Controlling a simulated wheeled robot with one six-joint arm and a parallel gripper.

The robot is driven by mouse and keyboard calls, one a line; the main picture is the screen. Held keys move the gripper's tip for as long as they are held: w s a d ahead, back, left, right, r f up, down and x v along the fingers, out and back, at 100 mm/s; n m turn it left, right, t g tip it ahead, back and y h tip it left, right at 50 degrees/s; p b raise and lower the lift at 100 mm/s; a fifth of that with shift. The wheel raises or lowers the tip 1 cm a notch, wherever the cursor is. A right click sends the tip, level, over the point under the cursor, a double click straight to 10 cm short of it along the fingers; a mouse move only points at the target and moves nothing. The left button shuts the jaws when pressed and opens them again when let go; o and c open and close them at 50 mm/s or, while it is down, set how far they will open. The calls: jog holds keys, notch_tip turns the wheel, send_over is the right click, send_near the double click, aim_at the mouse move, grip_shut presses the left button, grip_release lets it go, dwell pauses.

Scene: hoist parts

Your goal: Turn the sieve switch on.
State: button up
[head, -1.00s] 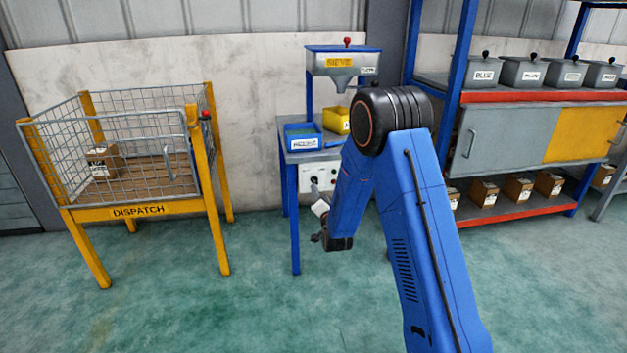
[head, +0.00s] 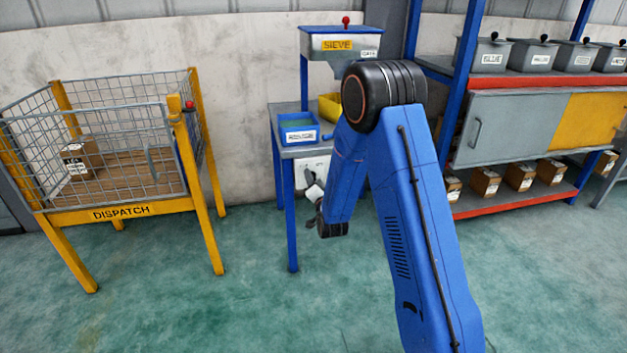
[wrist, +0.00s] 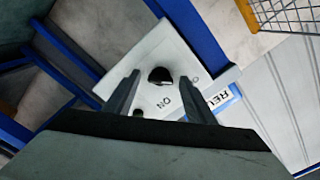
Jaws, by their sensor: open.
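The sieve (head: 340,42) stands on a blue-legged bench in the head view. Below the bench top is a white switch panel (head: 322,165), partly hidden by my arm. In the wrist view the panel (wrist: 165,50) fills the middle, with a black round knob (wrist: 160,75) and the word ON beside it. A small dark green round part (wrist: 138,113) shows near the left finger. My gripper (wrist: 159,80) is open, its two fingers on either side of the knob in the picture. I cannot tell whether they touch it. In the head view my gripper (head: 311,184) is small and in front of the panel.
A blue labelled tray (head: 298,130) and a yellow bin (head: 329,106) sit on the bench. The yellow DISPATCH cage (head: 121,212) stands left. A shelf rack (head: 510,82) with grey bins and boxes stands right. The green floor between is clear.

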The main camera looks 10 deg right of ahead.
jog(key=c, duration=1)
jog(key=shift+c, duration=0.2)
jog(key=shift+n, duration=0.3)
jog(key=shift+a+n, duration=0.1)
jog(key=shift+n, duration=7.5)
